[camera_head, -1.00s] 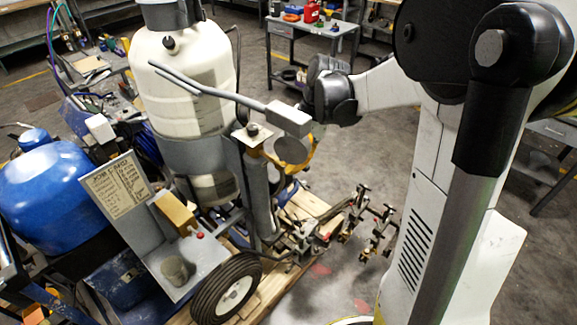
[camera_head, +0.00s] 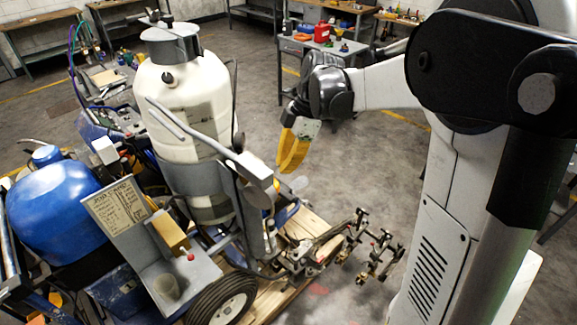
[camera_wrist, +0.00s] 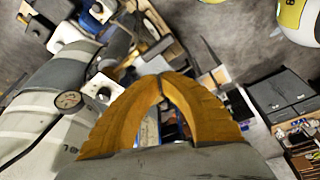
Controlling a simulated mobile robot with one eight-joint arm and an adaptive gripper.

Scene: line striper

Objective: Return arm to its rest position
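My gripper (camera_head: 287,165) has yellow fingers and points downward in the head view, just right of the striper's handle bar. In the wrist view its two fingers (camera_wrist: 160,77) curve together and meet at the tips, with nothing visible held between them. My white and black arm (camera_head: 385,85) is bent, reaching left from the upright part of my body at the right. The line striper, with its white tank (camera_head: 185,100), stands left of my gripper. In the head view I see a gap of floor to the right of the gripper.
The striper's blue tank (camera_head: 50,205), grey handle bar (camera_head: 250,168) and spray arms (camera_head: 365,245) stand close by on a wooden pallet (camera_head: 310,222). A workbench (camera_head: 300,50) with a red can (camera_head: 322,33) stands behind my arm. Open floor lies between bench and striper.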

